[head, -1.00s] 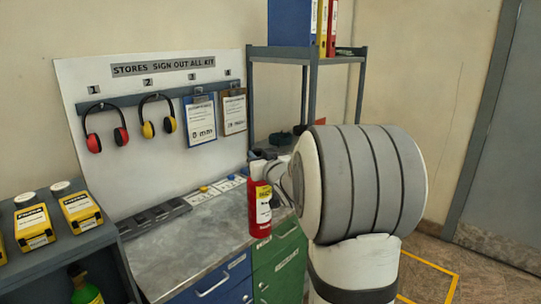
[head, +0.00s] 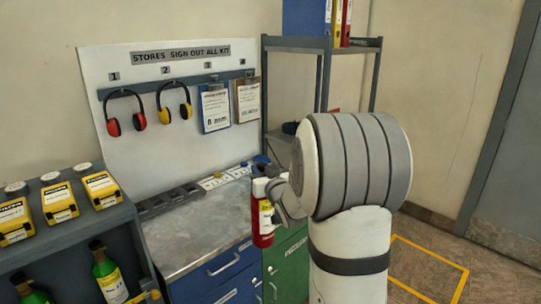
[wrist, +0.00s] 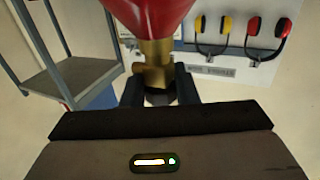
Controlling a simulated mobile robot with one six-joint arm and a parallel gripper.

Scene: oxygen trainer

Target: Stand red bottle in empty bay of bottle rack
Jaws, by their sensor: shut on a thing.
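The red bottle (head: 263,230), with a white and yellow label, hangs roughly upright in front of the workbench in the head view. My gripper (head: 280,190) is shut on it near its top. In the wrist view my gripper (wrist: 160,92) has its dark fingers on both sides of the brass valve (wrist: 153,65), with the red body (wrist: 150,15) beyond. At the lower left, green bottles (head: 108,278) stand in a dark grey unit (head: 125,214), apparently the bottle rack. A dark gap shows between two of them; the bays' lower parts are cut off.
Yellow boxed instruments (head: 59,202) sit on top of the grey unit. The metal workbench top (head: 205,235) is mostly clear, with a dark tray strip (head: 170,202) along its back. Blue and green drawers are below. A shelf stand (head: 320,45) rises behind my arm.

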